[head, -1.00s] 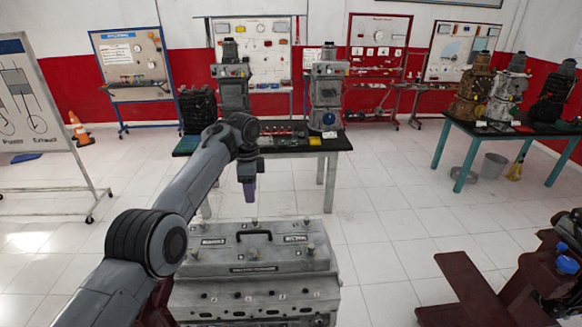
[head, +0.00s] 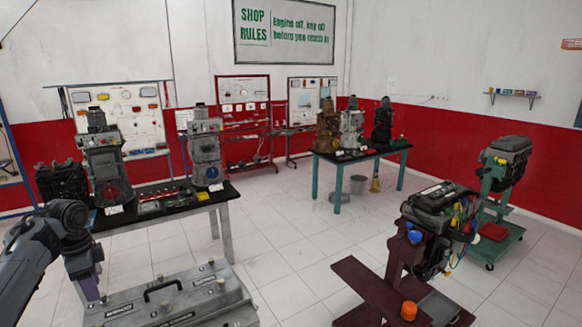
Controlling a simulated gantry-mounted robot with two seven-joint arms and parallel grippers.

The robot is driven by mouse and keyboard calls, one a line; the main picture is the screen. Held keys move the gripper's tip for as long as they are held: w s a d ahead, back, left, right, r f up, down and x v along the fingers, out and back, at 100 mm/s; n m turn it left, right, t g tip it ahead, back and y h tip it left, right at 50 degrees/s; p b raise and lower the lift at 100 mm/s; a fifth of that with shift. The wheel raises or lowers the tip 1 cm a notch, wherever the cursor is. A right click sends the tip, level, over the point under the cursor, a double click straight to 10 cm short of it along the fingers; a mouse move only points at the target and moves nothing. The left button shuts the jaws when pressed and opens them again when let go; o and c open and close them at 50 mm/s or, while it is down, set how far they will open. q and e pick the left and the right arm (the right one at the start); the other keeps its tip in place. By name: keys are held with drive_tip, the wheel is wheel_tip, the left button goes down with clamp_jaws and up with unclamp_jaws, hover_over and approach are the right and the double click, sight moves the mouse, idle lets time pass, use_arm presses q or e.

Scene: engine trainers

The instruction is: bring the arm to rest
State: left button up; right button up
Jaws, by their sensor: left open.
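My left arm comes in from the left edge in the head view, bent at a dark round joint. My left gripper (head: 89,289) hangs down from it at the lower left, with bluish fingers. It is open and I see nothing held between them. My right gripper is out of view.
A black-topped table (head: 160,210) with engine units stands behind the gripper. A green-legged table (head: 337,185) with engines stands farther back. A dark red stand (head: 362,285) carries an engine (head: 440,215) at right. A green trolley (head: 500,240) stands behind it. White floor between is clear.

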use_arm(q)
drive_tip(key=s+a+n, duration=0.2)
drive_tip(key=s+a, duration=0.4)
drive_tip(key=a, duration=0.6)
drive_tip(key=s+a+f+n+y, duration=0.2)
drive_tip(key=a+f+n+y, duration=0.15)
drive_tip(key=f, duration=0.65)
drive_tip(key=s+d+f+t+y, duration=0.2)
drive_tip(key=s+d+f+y, duration=0.2)
drive_tip(key=s+d+f, duration=0.95)
drive_tip(key=s+d+f+t+h, duration=0.2)
drive_tip(key=s+d+h, duration=0.3)
drive_tip(key=s+d, duration=1.5)
drive_tip(key=w+d+n+h, duration=0.1)
drive_tip(key=d+n+h, duration=0.2)
drive_tip(key=d, duration=0.6)
wheel_tip(320, 180, up, 12)
drive_tip(key=p, duration=1.2)
drive_tip(key=shift+w+d+p, duration=0.2)
drive_tip(key=shift+d+p, duration=0.05)
drive_tip(key=shift+p, duration=0.05)
